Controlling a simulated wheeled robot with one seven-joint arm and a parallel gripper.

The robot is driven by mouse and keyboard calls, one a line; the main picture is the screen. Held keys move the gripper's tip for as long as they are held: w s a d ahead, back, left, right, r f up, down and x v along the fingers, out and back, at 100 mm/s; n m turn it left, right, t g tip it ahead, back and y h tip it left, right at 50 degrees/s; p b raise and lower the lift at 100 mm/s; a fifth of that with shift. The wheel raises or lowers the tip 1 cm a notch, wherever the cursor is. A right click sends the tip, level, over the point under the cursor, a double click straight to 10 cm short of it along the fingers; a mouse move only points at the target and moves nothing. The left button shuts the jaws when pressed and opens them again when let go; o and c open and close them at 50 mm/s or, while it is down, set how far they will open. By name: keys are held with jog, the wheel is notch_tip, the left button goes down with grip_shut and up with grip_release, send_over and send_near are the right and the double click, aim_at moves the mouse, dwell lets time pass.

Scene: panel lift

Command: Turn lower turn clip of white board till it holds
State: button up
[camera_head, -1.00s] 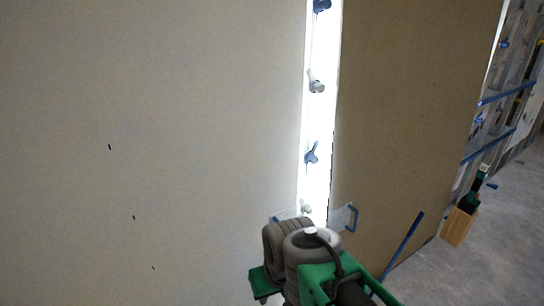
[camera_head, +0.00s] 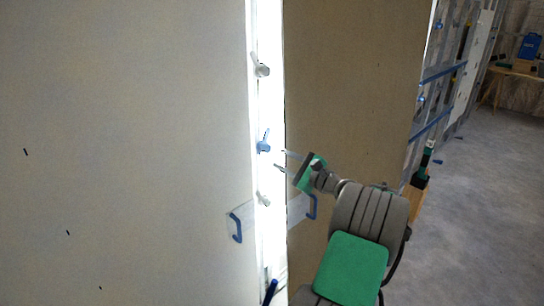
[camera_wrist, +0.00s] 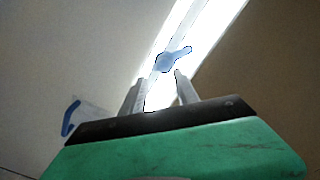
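A large pale board (camera_head: 130,150) fills the left of the head view, with a glowing white strip (camera_head: 268,110) along its right edge. Turn clips sit along the strip: a grey one (camera_head: 262,66), a blue one (camera_head: 264,142) below it, and a lower grey one (camera_head: 264,199). My gripper (camera_head: 281,160) is just right of the blue clip, its fingers apart and empty. In the wrist view, the blue clip (camera_wrist: 172,60) lies ahead of my open fingertips (camera_wrist: 158,80), its lever pointing up and right. I cannot tell whether the fingers touch it.
A tan board (camera_head: 345,85) stands right of the strip. Clear plates with blue handles, one at left (camera_head: 236,226) and one at right (camera_head: 311,207), flank the strip's lower part. A bottle-like green and black item (camera_head: 424,165) stands behind my arm. Open floor (camera_head: 470,220) lies at right.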

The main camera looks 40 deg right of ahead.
aim_at(268, 149)
jog(key=shift+m, duration=0.3)
jog(key=w, duration=0.7)
jog(key=shift+d+r+p, duration=0.2)
jog(key=shift+d+p, duration=0.05)
jog(key=shift+p, duration=0.1)
jog(key=shift+c, duration=0.5)
grip_shut()
